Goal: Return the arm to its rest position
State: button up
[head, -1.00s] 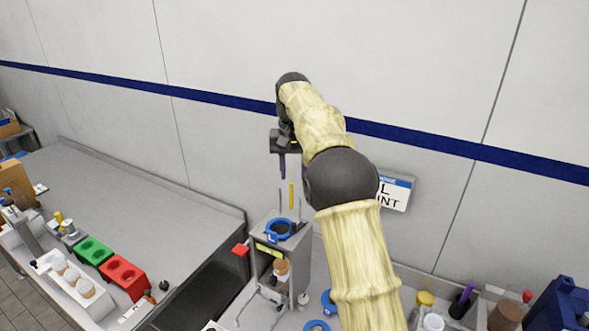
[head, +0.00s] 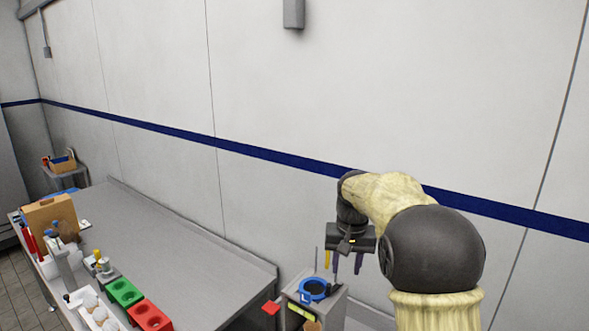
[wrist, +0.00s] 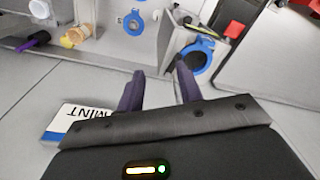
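My arm, in a pale yellow cover with dark joints, reaches up from the lower right of the head view. My gripper (head: 347,268) hangs with its dark purple fingers pointing down, above and just behind the grey machine with a blue ring (head: 314,290). In the wrist view my gripper (wrist: 159,66) shows its two fingers apart with nothing between them, so it is open and empty. The blue ring (wrist: 197,54) lies beyond the right finger there, apart from it.
A long grey counter (head: 190,262) runs along the wall at left. A green holder (head: 124,292), a red holder (head: 150,316) and a cardboard box (head: 52,218) stand along its front edge. A sign (wrist: 75,121) is near my gripper.

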jog(key=s+d+f, duration=0.1)
jog(key=s+f, duration=0.3)
jog(key=s, duration=0.4)
jog(key=s+d+f+n+t+b, duration=0.1)
jog(key=s+f, duration=0.4)
jog(key=s, duration=0.3)
jog(key=s+f+b, duration=0.1)
jog(key=s+f, duration=0.3)
jog(key=s, duration=0.4)
jog(key=shift+d+f+t, duration=0.3)
jog(key=shift+d, duration=0.1)
